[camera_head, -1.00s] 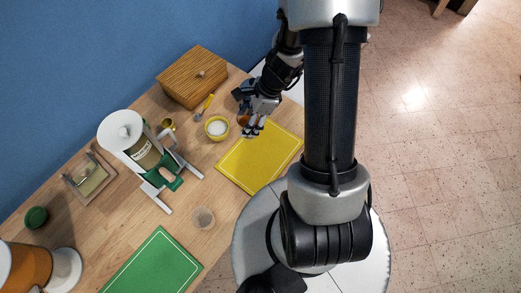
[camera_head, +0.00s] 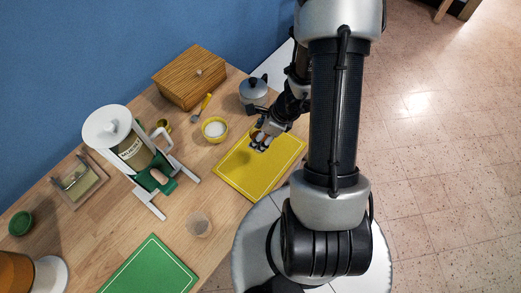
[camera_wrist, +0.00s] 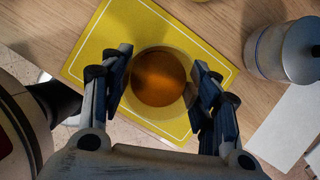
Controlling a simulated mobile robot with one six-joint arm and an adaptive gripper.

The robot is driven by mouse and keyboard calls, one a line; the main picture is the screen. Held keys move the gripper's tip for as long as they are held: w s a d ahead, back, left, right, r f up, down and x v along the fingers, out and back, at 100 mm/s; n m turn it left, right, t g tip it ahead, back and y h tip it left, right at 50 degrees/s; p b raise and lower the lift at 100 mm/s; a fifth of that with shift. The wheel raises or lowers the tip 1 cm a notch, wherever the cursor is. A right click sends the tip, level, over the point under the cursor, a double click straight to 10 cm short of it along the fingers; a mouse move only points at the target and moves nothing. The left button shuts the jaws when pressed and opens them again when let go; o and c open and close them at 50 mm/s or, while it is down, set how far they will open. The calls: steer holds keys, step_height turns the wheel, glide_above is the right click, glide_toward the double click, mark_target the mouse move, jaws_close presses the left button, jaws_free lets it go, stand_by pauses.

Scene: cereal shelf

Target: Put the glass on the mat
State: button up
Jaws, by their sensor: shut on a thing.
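The glass (camera_wrist: 158,82), round and holding amber-brown liquid, sits between the fingers of my gripper (camera_wrist: 160,72) in the wrist view. My gripper (camera_head: 262,142) is shut on it. In the head view the fingers mostly hide the glass, with a small brown part showing. The yellow mat (camera_head: 240,180), with a thin pale border line, lies below; the gripper and glass are over its upper part. The mat (camera_wrist: 100,50) surrounds the glass in the wrist view. I cannot tell whether the glass touches the mat.
A yellow bowl (camera_head: 214,128) stands left of the mat, and a lidded metal pot (camera_head: 254,92) beyond it. A wooden box (camera_head: 190,78), a white-lidded dispenser (camera_head: 122,138), a clear cup (camera_head: 199,225) and a green mat (camera_head: 150,272) occupy the table. The lower yellow mat is clear.

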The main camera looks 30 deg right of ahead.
steer(key=shift+f+b, duration=1.6)
steer(key=shift+f, duration=1.9)
steer(key=shift+f, duration=0.1)
steer(key=o, duration=1.4)
steer(key=shift+o, duration=0.2)
